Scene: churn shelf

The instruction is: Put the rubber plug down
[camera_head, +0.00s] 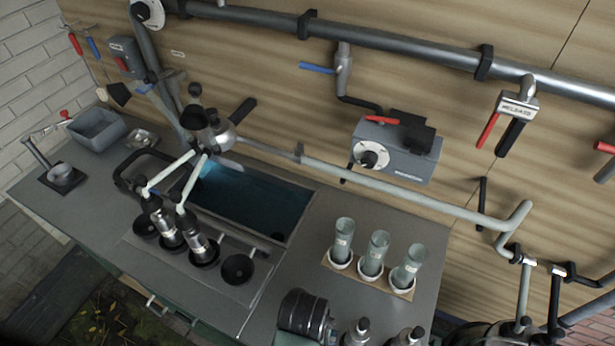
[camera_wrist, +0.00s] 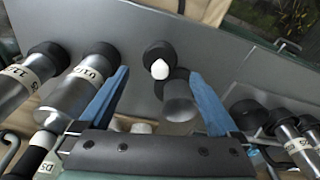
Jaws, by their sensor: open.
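In the wrist view, my gripper (camera_wrist: 160,85) is open, its two blue fingers spread apart. Between and just beyond the fingertips is a dark round piece (camera_wrist: 158,50) with a white rounded tip (camera_wrist: 160,69). It looks like the rubber plug, but I cannot be sure. Just below it in the picture, a short grey metal cylinder (camera_wrist: 181,103) with a dark top lies between the fingers. I see no finger touching either piece. I cannot make out the gripper or the plug for certain in the head view.
Black-capped metal bottles stand close at the left (camera_wrist: 88,85) and right (camera_wrist: 285,130) in the wrist view. In the head view, the bench holds a blue-lit trough (camera_head: 255,200), several black cups (camera_head: 238,268), glass tubes in a rack (camera_head: 375,285) and a dark ribbed cylinder (camera_head: 304,315).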

